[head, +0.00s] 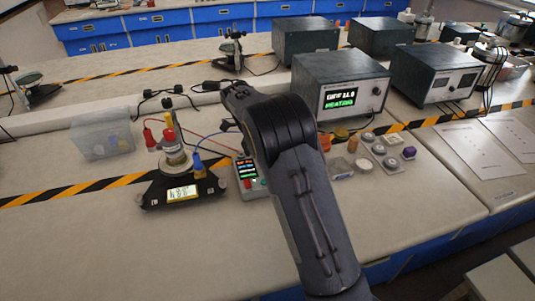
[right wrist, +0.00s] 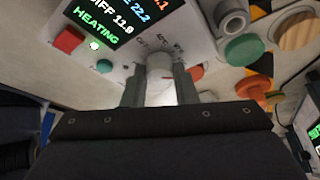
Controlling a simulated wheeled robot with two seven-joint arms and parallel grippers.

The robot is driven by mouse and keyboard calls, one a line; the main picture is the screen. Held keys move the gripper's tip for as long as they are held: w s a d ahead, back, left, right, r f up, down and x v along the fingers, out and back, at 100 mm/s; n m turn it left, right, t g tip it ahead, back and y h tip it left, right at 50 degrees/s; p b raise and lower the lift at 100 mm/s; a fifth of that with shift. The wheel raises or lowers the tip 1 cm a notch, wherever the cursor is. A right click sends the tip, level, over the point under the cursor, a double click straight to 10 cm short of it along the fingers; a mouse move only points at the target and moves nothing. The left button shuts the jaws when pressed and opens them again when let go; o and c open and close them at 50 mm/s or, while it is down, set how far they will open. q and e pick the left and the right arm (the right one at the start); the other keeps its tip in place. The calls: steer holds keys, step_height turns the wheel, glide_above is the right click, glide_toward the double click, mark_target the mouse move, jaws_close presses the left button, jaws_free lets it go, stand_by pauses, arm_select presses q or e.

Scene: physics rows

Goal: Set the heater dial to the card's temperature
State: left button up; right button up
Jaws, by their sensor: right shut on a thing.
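The heater controller (head: 247,172) is a small light box with a dark screen, left of my right arm in the head view. In the right wrist view its screen (right wrist: 115,20) reads HEATING, DIFF 11.9 and 22.2, with a partly cut-off orange line above. My right gripper (right wrist: 159,82) is shut on the grey dial (right wrist: 160,66), with one finger on each side. My arm hides the dial and fingers in the head view. I cannot pick out a card with a readable temperature. My left gripper is not in view.
A dark instrument (head: 340,92) with a green HEATING display stands behind. A black stand (head: 160,190) with a lit panel and cables is to the left, near a clear bin (head: 100,140). Small pots and discs (head: 378,148) lie right of my arm; papers (head: 485,145) lie far right.

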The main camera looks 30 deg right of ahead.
stand_by(0.4)
steer(key=o, duration=1)
steer(key=p+v, duration=0.1)
steer(key=v, duration=0.6)
steer(key=shift+w+r, duration=0.2)
steer(key=shift+r, duration=0.15)
steer(key=shift+s, duration=0.1)
